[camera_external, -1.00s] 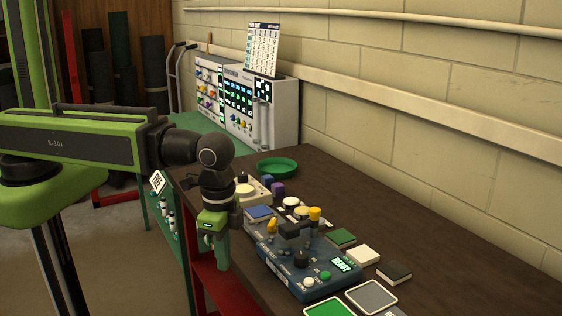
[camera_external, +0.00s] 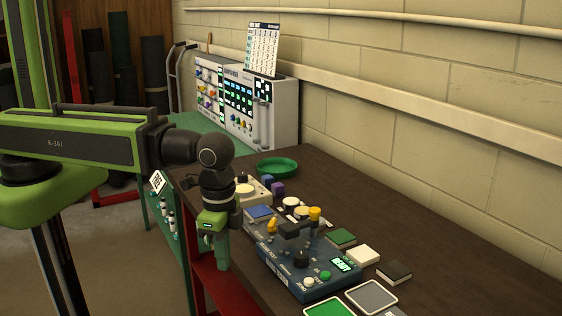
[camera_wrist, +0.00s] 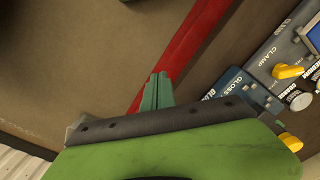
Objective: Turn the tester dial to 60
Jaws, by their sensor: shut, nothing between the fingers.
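The tester (camera_external: 312,280) is a blue box on the dark bench, with a small lit green display (camera_external: 341,265). A black knob (camera_external: 301,259) stands on its top face, which I take for the dial; its setting is too small to read. My gripper (camera_external: 223,262) points down in front of the bench's front edge, to the left of the tester and apart from it. Its green fingers are together and empty. In the wrist view my gripper (camera_wrist: 157,92) shows shut over the floor and a red bar, with a blue panel marked GLOSS (camera_wrist: 232,84) to its right.
A yellow knob (camera_wrist: 288,71) sits near the word CLAMP in the wrist view. A green bowl (camera_external: 277,168), small blocks and flat pads (camera_external: 371,296) lie on the bench. A red frame (camera_external: 215,290) stands below the bench edge. A grey panel cabinet (camera_external: 285,120) stands behind.

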